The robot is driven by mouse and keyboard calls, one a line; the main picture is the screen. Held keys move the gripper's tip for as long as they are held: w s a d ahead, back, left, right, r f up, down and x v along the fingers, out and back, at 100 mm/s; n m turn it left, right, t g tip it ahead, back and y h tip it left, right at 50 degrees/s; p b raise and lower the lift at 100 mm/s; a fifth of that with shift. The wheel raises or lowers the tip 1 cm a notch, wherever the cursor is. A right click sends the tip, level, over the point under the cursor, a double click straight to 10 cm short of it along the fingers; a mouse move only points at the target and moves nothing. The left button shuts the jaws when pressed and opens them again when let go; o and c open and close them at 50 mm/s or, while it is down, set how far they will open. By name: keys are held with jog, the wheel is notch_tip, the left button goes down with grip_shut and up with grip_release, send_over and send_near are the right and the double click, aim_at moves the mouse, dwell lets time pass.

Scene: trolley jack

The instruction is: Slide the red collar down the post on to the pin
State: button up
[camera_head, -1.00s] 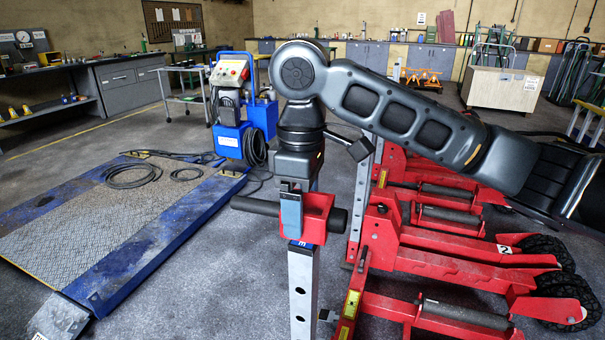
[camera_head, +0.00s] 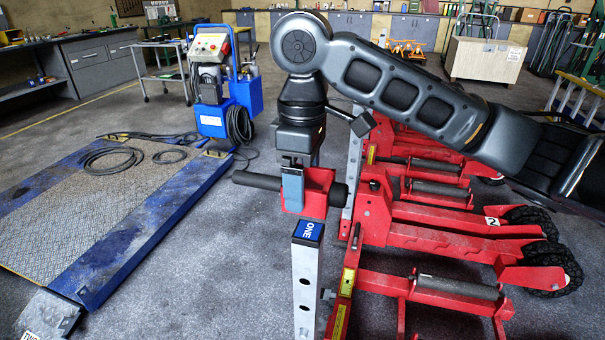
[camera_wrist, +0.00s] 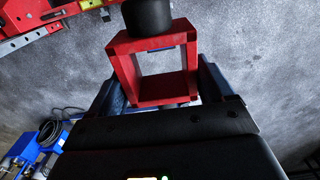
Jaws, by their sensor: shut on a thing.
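The red collar (camera_head: 318,192) is a square, open-ended block with a black bar handle (camera_head: 257,180) on each side. My gripper (camera_head: 292,187) is shut on it from above. In the wrist view the collar (camera_wrist: 185,75) sits between the two fingers of my gripper (camera_wrist: 160,82), and grey floor shows through its empty opening. The grey post (camera_head: 306,275) stands upright below, with holes and a blue "ONE" label at its top. The collar is above the post top and apart from it. A small pin (camera_head: 328,294) sticks out of the post's right side.
Red jack frames (camera_head: 430,240) with rollers and black wheels stand close right of the post. A blue-edged ramp platform (camera_head: 110,205) lies at left. A blue pump unit (camera_head: 215,90) with hoses stands behind. Floor left of the post is clear.

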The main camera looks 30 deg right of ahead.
jog(key=b, duration=0.2)
send_over(303, 231)
jog(key=shift+f, duration=2.75)
jog(key=shift+p, duration=0.95)
jog(key=shift+f+b, duration=2.2)
jog(key=shift+f, duration=2.25)
